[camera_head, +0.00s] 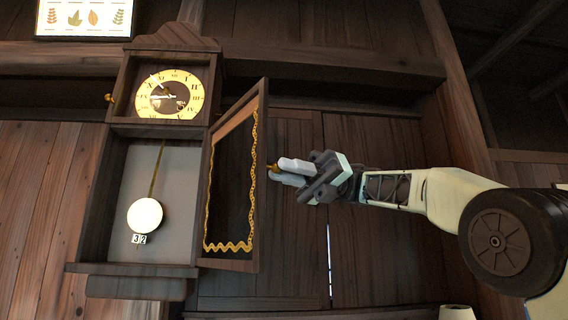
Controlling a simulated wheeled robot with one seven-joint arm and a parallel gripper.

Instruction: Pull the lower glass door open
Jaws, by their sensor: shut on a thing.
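A dark wooden wall clock (195,147) hangs on the left, with a round gold dial (170,95) above and a pendulum (145,215) in the lower case. The lower glass door (257,200) is hinged at the case's right side and stands swung well open. It has a wavy gold trim inside its frame. My gripper (278,172) is at the door's free edge, about mid-height. Its pale fingers are shut on a small brass knob (273,168), which they mostly hide.
Another brass knob (109,98) sticks out at the left of the dial section. A framed leaf picture (85,17) hangs at the upper left. A wooden post (455,90) stands behind my arm. A pale object (457,313) shows at the bottom edge. The space below my arm looks clear.

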